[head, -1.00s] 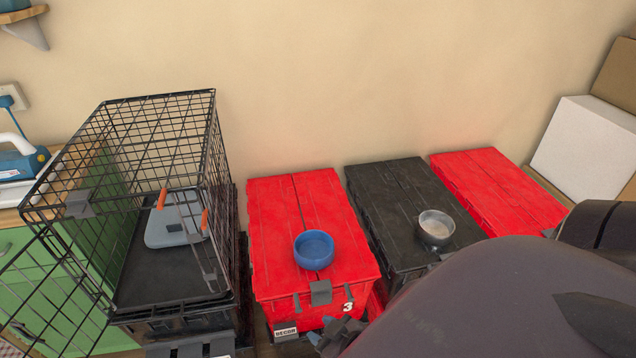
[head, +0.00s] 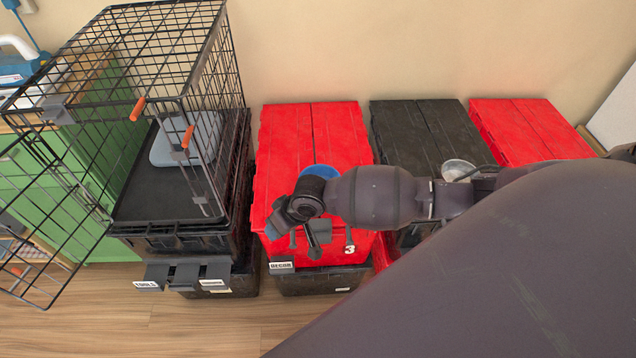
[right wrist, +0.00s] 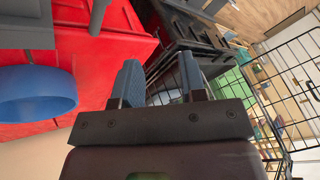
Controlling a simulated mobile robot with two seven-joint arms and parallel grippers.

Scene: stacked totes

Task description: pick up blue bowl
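The blue bowl (head: 320,170) sits on top of the red tote (head: 285,135) in the middle, mostly hidden behind my right arm in the head view. In the right wrist view the bowl (right wrist: 35,95) shows at the left edge, outside the fingers. My right gripper (head: 276,222) is at the front left part of that tote, to the left of and nearer than the bowl. Its two blue-grey fingers (right wrist: 161,80) are apart with nothing between them. My left gripper is not in view.
A wire cage (head: 120,60) with its door open stands left of the red tote, holding a grey case (head: 180,145). A black tote (head: 415,125) with a metal bowl (head: 457,168) and another red tote (head: 530,130) are to the right. Wooden floor (head: 190,325) shows in front.

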